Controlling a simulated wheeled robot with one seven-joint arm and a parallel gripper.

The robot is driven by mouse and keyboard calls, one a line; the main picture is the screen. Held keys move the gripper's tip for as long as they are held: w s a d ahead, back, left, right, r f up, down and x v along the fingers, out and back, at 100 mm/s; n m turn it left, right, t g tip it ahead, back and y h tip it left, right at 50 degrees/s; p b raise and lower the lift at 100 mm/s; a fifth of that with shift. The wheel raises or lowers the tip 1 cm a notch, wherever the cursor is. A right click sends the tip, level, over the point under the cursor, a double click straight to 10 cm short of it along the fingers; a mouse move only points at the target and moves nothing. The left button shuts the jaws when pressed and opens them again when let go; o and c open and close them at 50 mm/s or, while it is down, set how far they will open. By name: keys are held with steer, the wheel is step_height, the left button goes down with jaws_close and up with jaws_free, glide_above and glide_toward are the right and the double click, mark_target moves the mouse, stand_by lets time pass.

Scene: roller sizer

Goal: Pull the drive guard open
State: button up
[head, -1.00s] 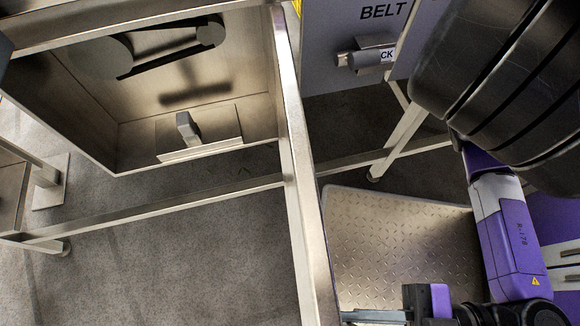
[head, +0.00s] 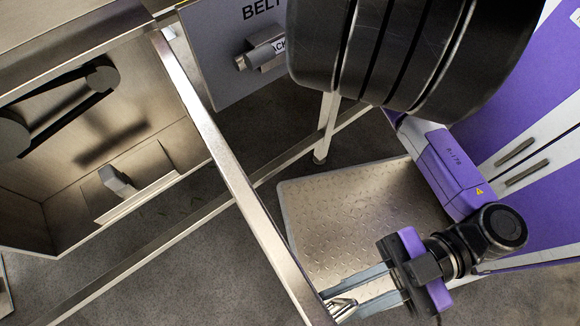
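A grey panel lettered "BELT" (head: 222,60) stands at the upper middle, right of a metal post. It carries a grey latch-like piece (head: 262,52) with a partly hidden label. I take this panel for the drive guard but cannot be sure. To its left, an open metal housing (head: 120,135) shows a black belt (head: 65,115) and round pulleys (head: 102,78). My gripper (head: 340,304) is low in the picture, well below the panel. Its fingers are apart, pointing left. A shiny metal piece (head: 342,309) shows at the fingertips; I cannot tell whether they touch it.
A long metal frame bar (head: 228,170) runs diagonally between the housing and my arm. A grey block on a plate (head: 117,180) sits in the housing. A treaded metal plate (head: 350,215) lies on the floor.

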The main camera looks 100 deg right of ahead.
steer(key=s+d+p, duration=0.1)
steer(key=s, duration=0.6)
steer(key=shift+s, duration=0.3)
